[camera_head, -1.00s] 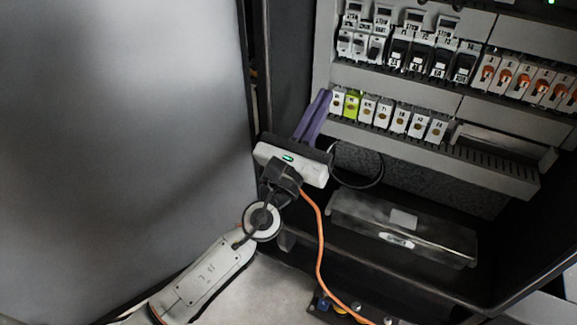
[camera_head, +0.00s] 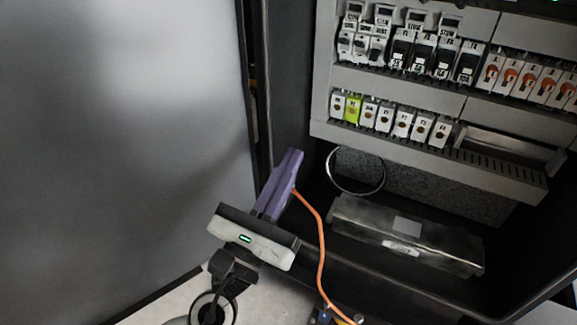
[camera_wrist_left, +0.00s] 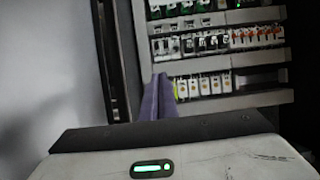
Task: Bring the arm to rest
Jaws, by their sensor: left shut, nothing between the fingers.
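My left gripper (camera_head: 291,160) has purple fingers that are shut with nothing between them. In the head view it is in front of the open cabinet's left edge, below and left of the lower row of terminal blocks (camera_head: 390,118). It is apart from those blocks. In the left wrist view the shut fingers (camera_wrist_left: 158,90) point toward the cabinet, with the terminal blocks (camera_wrist_left: 205,86) beyond them to the right. My right gripper is in neither view.
A large grey door panel (camera_head: 120,130) fills the left. Breakers (camera_head: 420,50) line the upper rail. An orange cable (camera_head: 321,240) hangs beside my gripper. A black cable loop (camera_head: 357,190) and a metal box (camera_head: 405,235) are inside the cabinet's lower part.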

